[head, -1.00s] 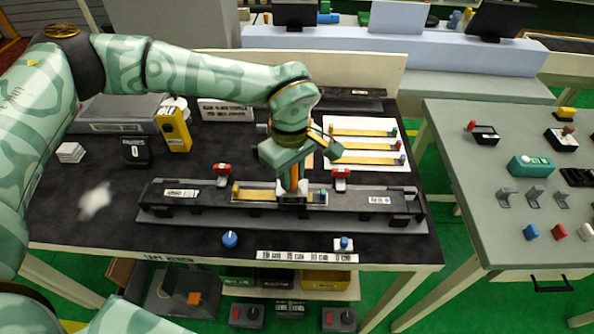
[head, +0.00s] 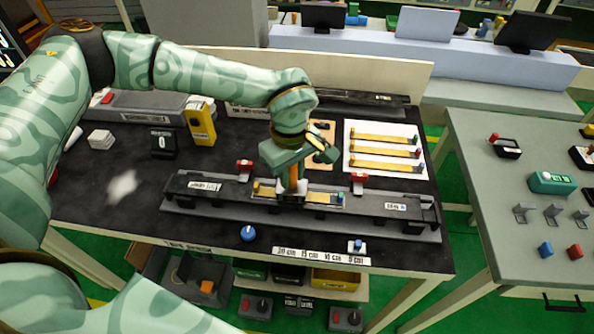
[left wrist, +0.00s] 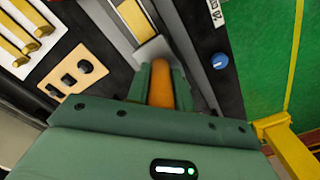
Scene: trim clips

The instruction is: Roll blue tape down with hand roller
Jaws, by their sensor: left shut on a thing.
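My left gripper (head: 292,166) is shut on the orange handle (head: 293,178) of the hand roller, which points down at the fixture. In the left wrist view the orange handle (left wrist: 162,88) stands between the fingers of my left gripper (left wrist: 161,82). The roller head is at the gold strip (head: 322,198), left of its middle; exact contact is hard to tell. The strip lies in the long dark fixture (head: 390,228) and has a small blue piece (head: 340,199) at its right end. No blue tape is clearly distinguishable along it. My right gripper is out of view.
Red clamps (head: 244,165) and (head: 359,178) stand behind the strip on both sides. A white board (head: 360,172) with gold strips lies behind right. A blue knob (head: 248,233) and a length scale (head: 320,256) sit in front. A yellow device (head: 201,122) stands behind left.

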